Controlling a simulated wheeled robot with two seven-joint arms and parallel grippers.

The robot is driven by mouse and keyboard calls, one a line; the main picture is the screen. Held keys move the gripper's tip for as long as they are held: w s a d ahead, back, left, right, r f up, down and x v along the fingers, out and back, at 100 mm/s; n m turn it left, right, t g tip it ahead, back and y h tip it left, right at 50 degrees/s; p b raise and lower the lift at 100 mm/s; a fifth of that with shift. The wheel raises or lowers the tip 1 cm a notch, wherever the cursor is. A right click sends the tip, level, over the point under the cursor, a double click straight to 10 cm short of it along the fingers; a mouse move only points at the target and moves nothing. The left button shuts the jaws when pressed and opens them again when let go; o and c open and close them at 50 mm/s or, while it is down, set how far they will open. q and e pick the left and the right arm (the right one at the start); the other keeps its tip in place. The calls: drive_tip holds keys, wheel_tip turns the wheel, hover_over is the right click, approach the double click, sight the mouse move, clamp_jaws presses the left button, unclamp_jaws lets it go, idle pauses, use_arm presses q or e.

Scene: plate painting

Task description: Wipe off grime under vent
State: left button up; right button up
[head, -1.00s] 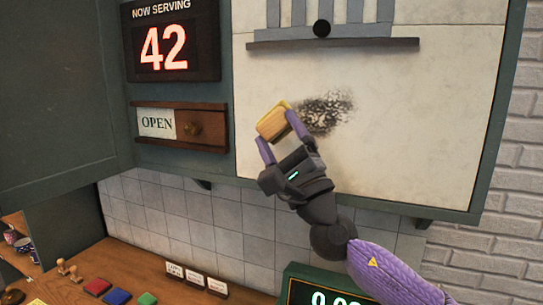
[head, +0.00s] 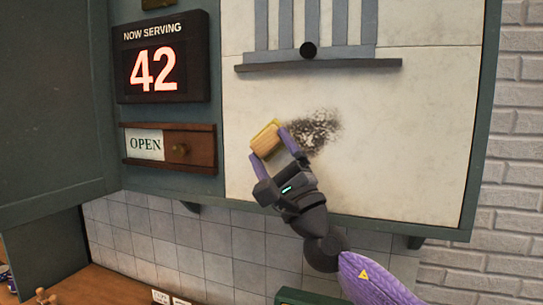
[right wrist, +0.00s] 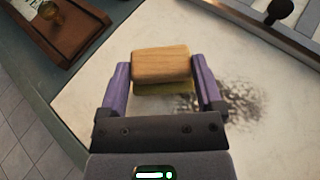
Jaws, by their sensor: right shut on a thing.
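A dark, speckled grime patch (head: 314,131) marks the pale panel (head: 400,130) below the barred vent (head: 315,25) and its ledge. My right gripper (head: 275,140) is shut on a wooden-backed block (head: 265,140) with a yellowish underside. The block is at the left edge of the grime, and the right finger overlaps the patch in the head view. In the right wrist view the block (right wrist: 161,63) sits between both fingers, with the grime (right wrist: 235,100) to its right. I cannot tell whether the block touches the panel. My left gripper is out of view.
A "NOW SERVING 42" display (head: 163,57) and an "OPEN" sign box (head: 170,147) are left of the panel. A ledge (head: 318,64) with a black knob (head: 308,50) juts out above the grime. A wooden counter (head: 105,288) lies below.

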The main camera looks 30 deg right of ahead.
drive_tip(key=shift+w+d+b, duration=0.4)
drive_tip(key=shift+d+b, duration=0.1)
drive_tip(key=shift+b, duration=0.15)
